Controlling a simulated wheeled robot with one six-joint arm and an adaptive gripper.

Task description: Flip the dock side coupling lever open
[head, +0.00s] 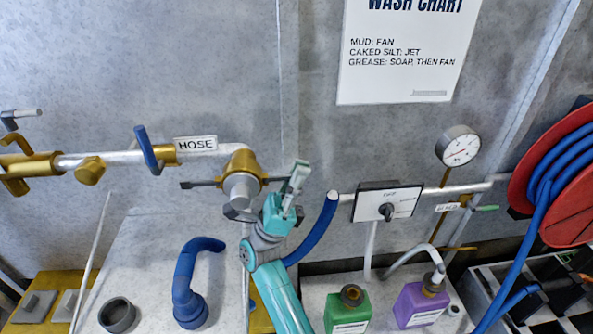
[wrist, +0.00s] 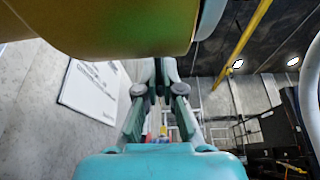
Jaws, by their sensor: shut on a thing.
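A brass and grey coupling (head: 242,182) hangs at the right end of the hose pipe. One dark lever (head: 196,184) sticks out to its left. Another dark coupling lever (head: 275,180) sticks out to its right and reaches my gripper (head: 297,176). I cannot tell from any label which lever is the dock side one. My gripper is shut on the right-hand lever, close beside the coupling. In the wrist view my gripper (wrist: 160,85) has its fingers close under a large gold body, the coupling (wrist: 110,30). The gripped lever end is mostly hidden there.
A blue-handled valve (head: 148,150) is on the pipe to the left. A blue hose (head: 190,285) stands below. A switch box (head: 388,204) and a gauge (head: 458,146) are to the right. Green (head: 347,308) and purple (head: 421,303) bottles stand below them. A red hose reel (head: 560,200) is far right.

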